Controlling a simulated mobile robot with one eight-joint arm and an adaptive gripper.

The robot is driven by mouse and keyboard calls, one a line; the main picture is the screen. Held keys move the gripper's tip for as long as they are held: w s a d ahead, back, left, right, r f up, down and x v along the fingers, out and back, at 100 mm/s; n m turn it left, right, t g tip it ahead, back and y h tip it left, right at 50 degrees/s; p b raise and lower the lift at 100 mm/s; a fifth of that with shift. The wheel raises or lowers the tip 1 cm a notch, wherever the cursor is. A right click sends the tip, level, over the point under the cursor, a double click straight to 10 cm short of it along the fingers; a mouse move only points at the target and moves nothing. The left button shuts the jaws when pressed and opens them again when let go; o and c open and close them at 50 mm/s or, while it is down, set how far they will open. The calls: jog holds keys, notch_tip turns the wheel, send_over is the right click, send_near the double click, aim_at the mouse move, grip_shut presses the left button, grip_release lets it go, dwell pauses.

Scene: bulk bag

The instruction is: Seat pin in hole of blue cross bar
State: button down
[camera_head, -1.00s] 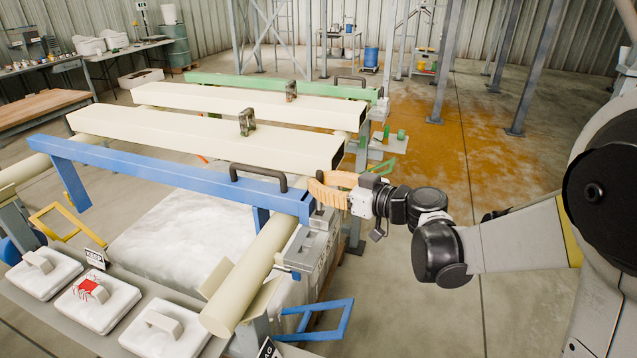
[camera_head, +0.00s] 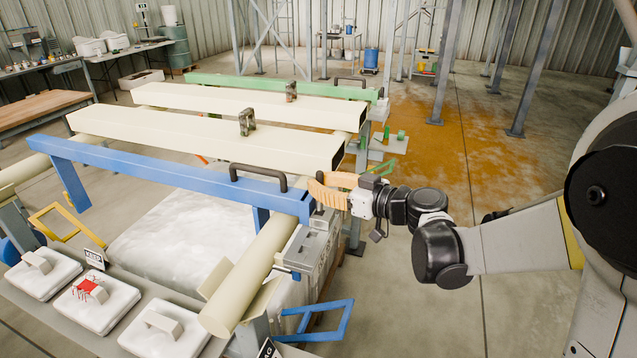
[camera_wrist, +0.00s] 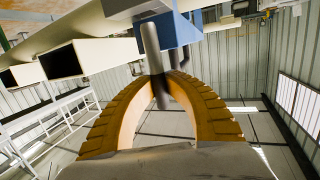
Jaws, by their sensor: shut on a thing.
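The blue cross bar (camera_head: 190,172) lies across the front of the frame, with a dark handle on top. Its right end (camera_wrist: 184,28) shows at the top of the wrist view. My gripper (camera_head: 318,190) has orange ribbed fingers and is at that right end. In the wrist view its fingertips (camera_wrist: 164,88) close on the pin (camera_wrist: 150,45), a grey round rod. The pin stands beside the bar's end face in that view, and its far end is near a grey plate. The hole is not visible, and I cannot tell whether the pin touches the bar.
Two cream beams (camera_head: 200,136) and a green bar (camera_head: 230,83) lie behind the blue bar. A cream pipe (camera_head: 250,275) runs beneath its right end. A white bulk bag (camera_head: 185,235) is below. Lidded white blocks (camera_head: 98,300) stand front left. Floor to the right is open.

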jog(key=shift+f+b, duration=1.15)
jog(key=shift+f, duration=0.3)
jog(key=c, duration=1.4)
grip_release()
jog(key=shift+o, duration=0.2)
jog(key=v, duration=1.2)
